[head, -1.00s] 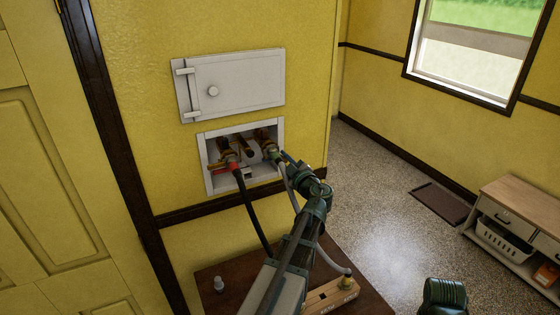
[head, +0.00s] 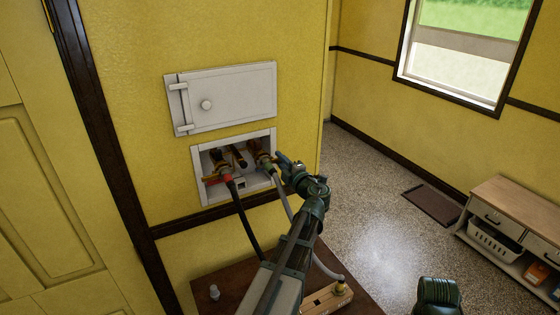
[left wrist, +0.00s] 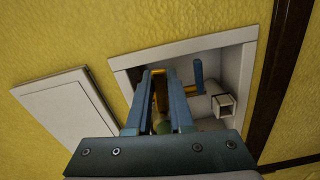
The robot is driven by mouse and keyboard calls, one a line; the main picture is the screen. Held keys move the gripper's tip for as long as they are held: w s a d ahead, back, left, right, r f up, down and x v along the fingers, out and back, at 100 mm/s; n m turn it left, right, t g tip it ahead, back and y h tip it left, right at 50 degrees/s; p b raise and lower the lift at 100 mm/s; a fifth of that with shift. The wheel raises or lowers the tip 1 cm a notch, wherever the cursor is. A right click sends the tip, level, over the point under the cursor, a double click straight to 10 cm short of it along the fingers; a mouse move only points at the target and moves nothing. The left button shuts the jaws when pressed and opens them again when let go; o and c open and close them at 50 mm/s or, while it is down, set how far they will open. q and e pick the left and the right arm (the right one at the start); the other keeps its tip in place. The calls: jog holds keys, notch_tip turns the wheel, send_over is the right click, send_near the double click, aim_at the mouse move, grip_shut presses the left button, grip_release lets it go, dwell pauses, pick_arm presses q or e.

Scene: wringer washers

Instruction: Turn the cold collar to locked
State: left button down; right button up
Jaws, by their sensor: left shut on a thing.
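A white recessed valve box (head: 203,198) in the yellow wall holds two brass valves. The left valve (head: 222,167) has a red lever and a black hose. The right valve (head: 259,155) has a grey hose (head: 280,196) hanging from it. My left gripper (head: 279,161) is at the box's right side, by the right valve. A blue lever (left wrist: 198,75) stands beside the fingers. Any lock marks are too small to read.
A white door panel (head: 233,92) with a knob is above the box. A brown surface (head: 205,285) below carries a small grey item (head: 214,292) and a wooden block (head: 325,299) with a brass fitting. A cabinet (head: 515,205) stands right; the speckled floor between is open.

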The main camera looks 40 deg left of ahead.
dwell(0.5)
pick_arm(q)
jog(key=c, duration=0.8)
grip_release()
jog(key=shift+d, duration=0.1)
jog(key=v, duration=1.3)
jog(key=shift+s+d, duration=0.25)
jog(key=shift+r, duration=0.1)
